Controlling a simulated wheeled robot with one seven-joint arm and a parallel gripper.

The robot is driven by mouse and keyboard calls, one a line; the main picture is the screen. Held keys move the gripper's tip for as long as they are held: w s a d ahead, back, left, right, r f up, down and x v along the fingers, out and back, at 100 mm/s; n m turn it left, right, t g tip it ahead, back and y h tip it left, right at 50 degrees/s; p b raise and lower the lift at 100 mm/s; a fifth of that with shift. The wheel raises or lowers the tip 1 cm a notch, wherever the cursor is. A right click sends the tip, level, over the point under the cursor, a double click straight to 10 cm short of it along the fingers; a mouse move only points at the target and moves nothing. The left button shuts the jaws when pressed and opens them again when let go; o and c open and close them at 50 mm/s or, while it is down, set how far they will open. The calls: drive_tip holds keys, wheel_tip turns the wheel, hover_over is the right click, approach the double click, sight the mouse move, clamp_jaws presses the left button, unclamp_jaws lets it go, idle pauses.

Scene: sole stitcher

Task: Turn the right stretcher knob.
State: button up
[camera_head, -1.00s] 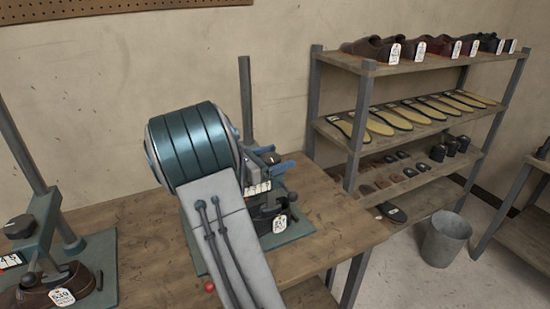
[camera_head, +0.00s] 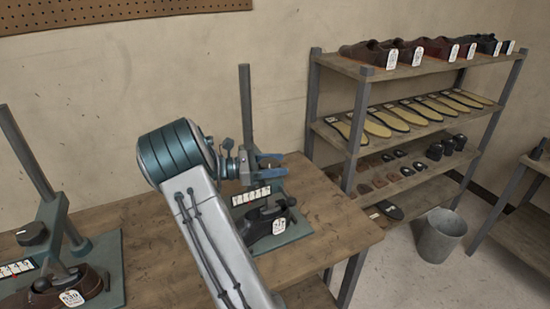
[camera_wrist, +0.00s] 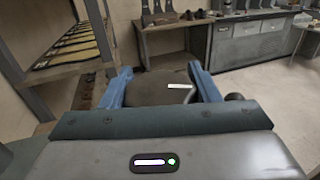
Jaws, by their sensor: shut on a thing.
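The right stretcher (camera_head: 246,110) stands on the bench, with a grey post, a white number counter (camera_head: 251,195) and a dark shoe (camera_head: 265,226) with a white tag at its base. My gripper (camera_head: 271,164) is at the stretcher's head, its blue fingers on either side of the knob. In the wrist view, the dark grey knob (camera_wrist: 158,90) with a white mark sits between the two fingers of my gripper (camera_wrist: 160,72), which is shut on it. The knob is mostly hidden in the head view. The counter's digits are too small to read surely.
A left stretcher (camera_head: 45,225) with its own knob (camera_head: 33,233) and brown shoe stands on the wooden bench (camera_head: 165,262). A shelf rack (camera_head: 365,110) with shoes and soles is at the right. A grey bin (camera_head: 440,236) stands on the floor.

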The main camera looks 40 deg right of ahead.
idle(0.3)
drive_tip(key=o, duration=1)
drive_tip(key=b+v, duration=0.2)
drive_tip(key=v, duration=1.2)
drive_tip(key=shift+w+d, duration=0.1)
